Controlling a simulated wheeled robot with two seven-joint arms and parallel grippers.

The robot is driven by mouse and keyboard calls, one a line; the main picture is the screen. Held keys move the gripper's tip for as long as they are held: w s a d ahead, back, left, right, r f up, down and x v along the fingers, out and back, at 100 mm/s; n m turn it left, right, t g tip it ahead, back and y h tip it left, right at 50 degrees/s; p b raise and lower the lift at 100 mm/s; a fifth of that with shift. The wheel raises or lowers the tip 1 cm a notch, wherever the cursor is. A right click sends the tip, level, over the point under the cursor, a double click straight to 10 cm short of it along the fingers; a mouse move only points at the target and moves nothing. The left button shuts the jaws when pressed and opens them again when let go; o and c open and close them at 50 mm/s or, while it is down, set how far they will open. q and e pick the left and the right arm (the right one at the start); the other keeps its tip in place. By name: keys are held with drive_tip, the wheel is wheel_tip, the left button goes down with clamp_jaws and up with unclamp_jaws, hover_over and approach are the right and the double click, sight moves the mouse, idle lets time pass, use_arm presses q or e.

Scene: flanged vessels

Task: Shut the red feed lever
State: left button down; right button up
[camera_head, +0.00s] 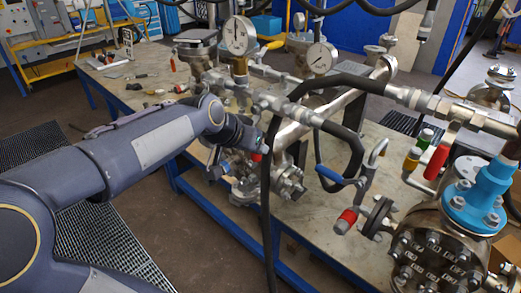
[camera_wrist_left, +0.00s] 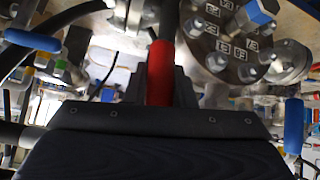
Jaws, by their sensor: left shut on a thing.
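My left arm reaches in from the left in the head view, and my left gripper (camera_head: 252,143) is at the piping of the middle vessel. In the left wrist view a red lever sleeve (camera_wrist_left: 160,72) stands upright between the two dark fingers of my left gripper (camera_wrist_left: 160,92), which is shut on it. Only a small red bit of this lever (camera_head: 264,149) shows past the gripper in the head view; the wrist hides the rest. My right gripper is not in view.
A black hose (camera_head: 266,215) hangs close to the right of my left gripper. A blue-handled lever (camera_head: 334,175), another red handle (camera_head: 437,162) and a flanged vessel (camera_head: 432,250) stand further right. The bench (camera_head: 125,92) has some free room at its left end.

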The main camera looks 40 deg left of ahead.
use_arm(q)
drive_tip(key=shift+a+m+y, duration=0.4)
drive_tip(key=shift+a+y, duration=0.2)
drive_tip(key=c, duration=1.2)
unclamp_jaws()
drive_tip(key=shift+a, duration=0.1)
drive_tip(key=v, duration=0.7)
drive_tip(key=shift+s+r, duration=0.2)
drive_tip(key=shift+s, duration=0.05)
